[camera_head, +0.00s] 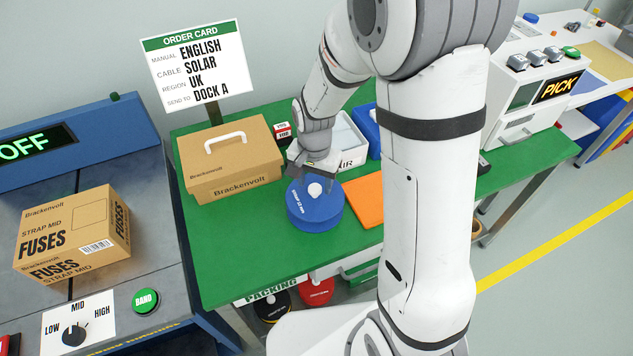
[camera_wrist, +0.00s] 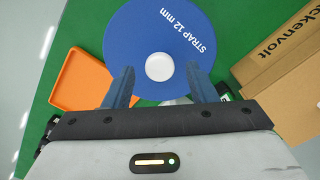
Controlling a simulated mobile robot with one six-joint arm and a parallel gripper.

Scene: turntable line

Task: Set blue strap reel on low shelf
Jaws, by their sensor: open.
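The blue strap reel (camera_head: 315,207) lies flat on the green packing table (camera_head: 245,252), with a white hub on top. In the wrist view the reel (camera_wrist: 158,28) reads "STRAP 12 mm". My gripper (camera_head: 318,182) is above the reel, at its far side. In the wrist view the open fingers (camera_wrist: 160,85) stand over the reel's near edge, one each side of the white hub (camera_wrist: 159,67). I cannot tell whether they touch it. Under the table, a red reel (camera_head: 316,291) and a black reel (camera_head: 272,306) sit on what looks like the low shelf, mostly hidden by my arm and the table edge.
A Brackenvolt carton (camera_head: 233,160) with a white handle stands left of the reel. An orange tray (camera_head: 362,200) lies to its right. A white bin (camera_head: 345,142) and a blue bin (camera_head: 366,128) are behind. The strapping machine with a fuses box (camera_head: 72,232) is at left.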

